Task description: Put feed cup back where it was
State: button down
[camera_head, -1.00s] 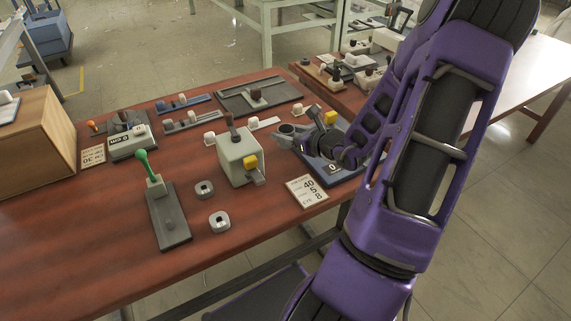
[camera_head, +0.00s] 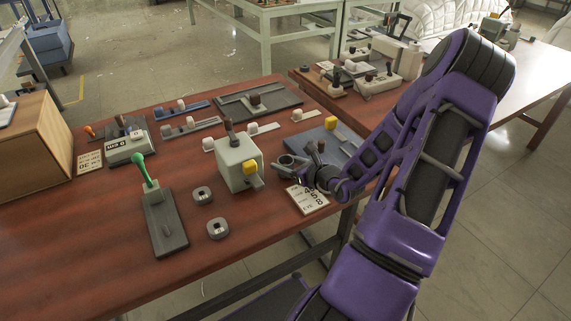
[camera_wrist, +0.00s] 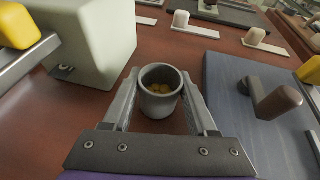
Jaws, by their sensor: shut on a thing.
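The feed cup (camera_wrist: 158,106) is a small grey, round, open-topped cup with yellow contents, seen in the wrist view. My gripper (camera_wrist: 160,76) is shut on it, one finger along each side. The cup looks upright over the red-brown tabletop; I cannot tell whether it touches the table. In the head view my gripper (camera_head: 287,162) is at the table's front right, between the pale machine box (camera_head: 238,163) with its yellow block and the blue-grey plate (camera_head: 333,138). The cup is small and hard to make out there. The number card (camera_head: 308,199) lies just in front of my gripper.
A green-handled lever on a dark base (camera_head: 162,222) and two grey nut-like blocks (camera_head: 203,195) stand to the left. Sliders and a dark tray (camera_head: 260,98) fill the back. A brown lever (camera_wrist: 275,101) stands on the blue-grey plate. The front left tabletop is clear.

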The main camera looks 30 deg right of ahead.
jog(key=shift+f, duration=0.2)
jog(key=shift+c, duration=1)
grip_release()
jog(key=shift+r, duration=0.2)
jog(key=shift+s+r, duration=0.15)
jog(key=shift+s, duration=0.1)
jog(key=p+v, duration=0.1)
jog(key=v, duration=1)
jog(key=shift+s+p, duration=0.3)
jog(key=shift+p, duration=0.1)
jog(key=shift+w, duration=0.1)
